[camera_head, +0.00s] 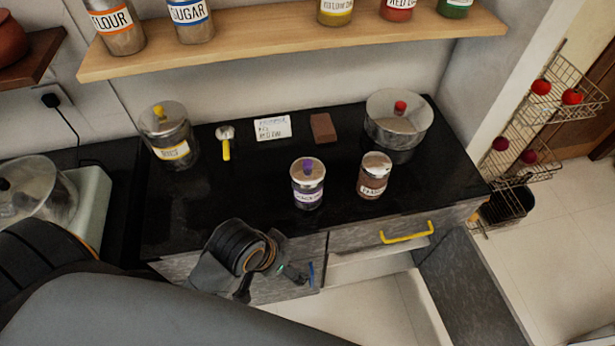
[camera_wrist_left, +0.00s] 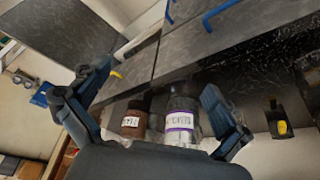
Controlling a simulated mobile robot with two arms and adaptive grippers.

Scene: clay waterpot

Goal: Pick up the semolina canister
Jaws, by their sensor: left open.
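A canister with a purple knob and purple-edged label (camera_head: 308,184) stands upright on the black counter near its front edge. A brown-filled canister (camera_head: 374,176) stands to its right. Their labels are too small to read surely, so I cannot tell which is semolina. My left gripper (camera_head: 292,272) is in front of the counter edge, below and apart from the purple-knobbed canister. In the left wrist view, my open fingers (camera_wrist_left: 158,88) frame the purple-labelled canister (camera_wrist_left: 180,122) and the brown canister (camera_wrist_left: 133,120) beyond them, with nothing held. My right gripper is not in view.
A yellow-knobbed canister (camera_head: 169,135), a small yellow-handled tool (camera_head: 226,142), a white card (camera_head: 272,128), a brown block (camera_head: 323,128) and a lidded pot (camera_head: 397,122) are on the counter. A wooden shelf (camera_head: 280,40) with several canisters hangs above. A yellow handle (camera_head: 406,233) juts from the drawer.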

